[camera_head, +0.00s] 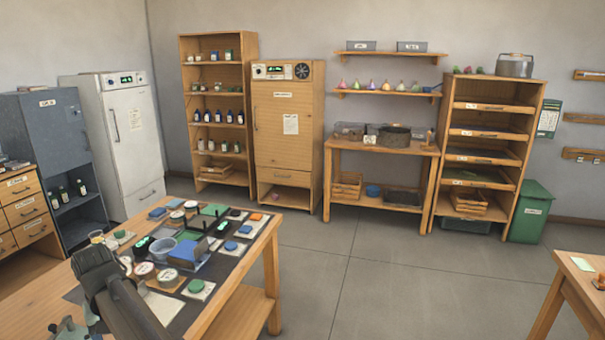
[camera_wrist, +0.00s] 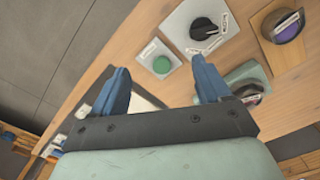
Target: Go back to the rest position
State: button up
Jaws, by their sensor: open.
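My gripper (camera_wrist: 160,66) shows in the wrist view with its two blue fingers apart and nothing between them. Beyond the fingers is a wooden worktop (camera_wrist: 130,50) with a green round button (camera_wrist: 155,57) on a white plate. The button shows in the gap between the fingertips. In the head view a dark grey link of my arm reaches over the near left of the workbench (camera_head: 262,232). My fingers cannot be made out clearly in the head view. No object is held.
The bench carries several plates with knobs and buttons, including a black knob (camera_wrist: 203,28) and a purple knob (camera_wrist: 288,28) close to my gripper. Cabinets and shelves (camera_head: 218,110) line the walls. The floor (camera_head: 400,275) right of the bench is clear up to another table (camera_head: 585,285).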

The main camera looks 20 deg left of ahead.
jog(key=w+d+f+m, duration=0.2)
jog(key=w+d+f, duration=0.6)
jog(key=w+d, duration=0.45)
jog(key=w+d+f+m, duration=0.2)
jog(key=w+d+f, duration=0.65)
jog(key=d, duration=0.65)
jog(key=w+d+f+m, duration=0.15)
jog(key=d+f, duration=0.25)
jog(key=d, duration=0.7)
jog(key=d+f+m, duration=0.2)
jog(key=d+f, duration=0.2)
jog(key=d, duration=0.7)
jog(key=w+d+f+m, duration=0.15)
jog(key=d+f, duration=0.25)
jog(key=d, duration=0.7)
jog(key=s+d+f+m, duration=0.1)
jog(key=s+d+f, duration=0.15)
jog(key=d, duration=0.35)
jog(key=s+d+f+m, duration=0.1)
jog(key=s+d+f, duration=0.15)
jog(key=d, duration=0.25)
jog(key=s+f+g, duration=0.3)
jog(key=s+f, duration=0.6)
jog(key=s, duration=0.5)
jog(key=s+f+g, duration=0.3)
jog(key=s+f, duration=0.6)
jog(key=s, duration=0.6)
jog(key=shift+s+f+g, duration=0.2)
jog(key=shift+f+g, duration=0.15)
jog(key=shift+g, duration=0.05)
